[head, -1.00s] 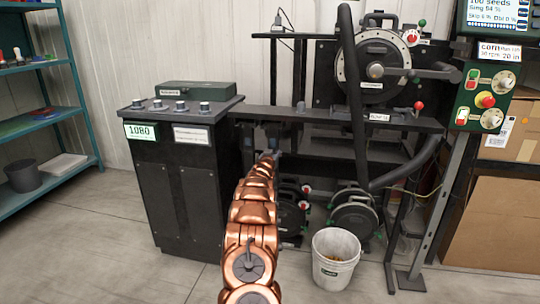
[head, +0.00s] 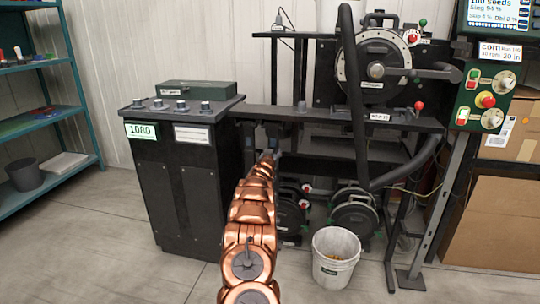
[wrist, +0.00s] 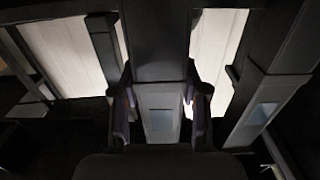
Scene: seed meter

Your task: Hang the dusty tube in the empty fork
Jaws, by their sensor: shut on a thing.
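In the wrist view my gripper (wrist: 161,112) has one finger on each side of a dark upright tube-like piece (wrist: 160,60) with a grey lower part, and is shut on it. A similar dark piece with a pale grey-blue patch (wrist: 263,112) slants at the right, apart from my fingers. In the head view my copper arm reaches under the front of the black bench (head: 340,118), and my gripper is mostly hidden behind the arm. Dark pieces (head: 296,134) hang below the bench edge there. I cannot make out dust or clearly tell an empty fork.
A black cabinet (head: 185,185) stands close left of my arm. A white bucket (head: 335,262) and round seed plates (head: 354,218) are on the floor to the right. A thick black hose (head: 357,100) runs down the machine. Open floor lies in front.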

